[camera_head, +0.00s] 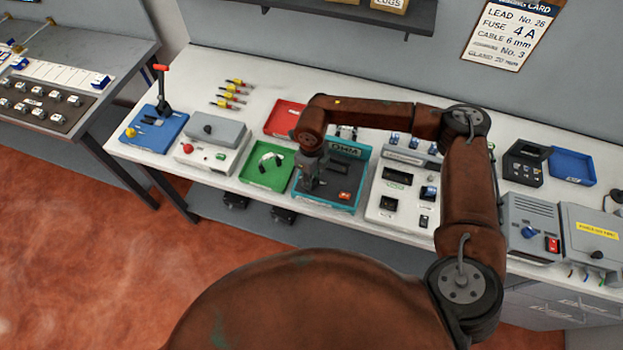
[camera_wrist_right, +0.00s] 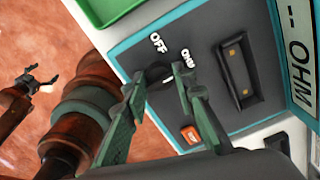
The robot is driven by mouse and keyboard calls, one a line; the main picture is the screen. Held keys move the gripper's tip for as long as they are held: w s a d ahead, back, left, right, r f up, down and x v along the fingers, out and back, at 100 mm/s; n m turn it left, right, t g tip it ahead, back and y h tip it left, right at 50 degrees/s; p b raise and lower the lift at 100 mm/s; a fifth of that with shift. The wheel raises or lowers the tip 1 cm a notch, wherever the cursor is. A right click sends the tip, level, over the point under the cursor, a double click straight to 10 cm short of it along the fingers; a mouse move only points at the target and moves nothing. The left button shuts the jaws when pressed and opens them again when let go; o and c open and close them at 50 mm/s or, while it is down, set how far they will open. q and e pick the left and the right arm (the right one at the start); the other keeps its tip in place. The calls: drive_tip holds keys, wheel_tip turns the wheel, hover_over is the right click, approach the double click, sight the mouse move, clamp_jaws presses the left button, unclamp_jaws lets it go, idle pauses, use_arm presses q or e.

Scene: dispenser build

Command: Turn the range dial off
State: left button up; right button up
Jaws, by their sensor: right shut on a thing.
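The meter (camera_head: 345,152) has a grey face with a teal rim and stands on the bench in the head view. In the right wrist view its range dial (camera_wrist_right: 158,73) is a small dark knob below the printed OFF label, with a second label to the right. A pale mark shows at the dial's edge; its exact heading is unclear. My right gripper (camera_head: 309,186) is over the meter's left part, and in the right wrist view its fingers (camera_wrist_right: 160,88) close around the dial, partly hiding it. My left gripper (camera_wrist_right: 40,80) is apart from the meter, its fingers spread.
An orange-red button (camera_wrist_right: 190,134) and a dark socket recess (camera_wrist_right: 238,72) sit beside the dial. A green tray (camera_head: 262,177) lies left of the meter, a red tray (camera_head: 283,119) behind. A white panel (camera_head: 386,217) with black parts stands to the right.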

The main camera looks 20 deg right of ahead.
clamp_jaws()
drive_tip(key=shift+f+n+b, duration=0.15)
drive_tip(key=shift+n+b, duration=0.85)
drive_tip(key=shift+n, duration=0.2)
drive_tip(key=n+b, duration=0.2)
drive_tip(key=n, duration=0.1)
drive_tip(key=shift+n+b, duration=0.3)
drive_tip(key=shift+b, duration=0.05)
drive_tip(key=n+b, duration=0.2)
drive_tip(key=n, duration=0.1)
drive_tip(key=shift+n+b, duration=0.8)
drive_tip(key=shift+n, duration=0.6)
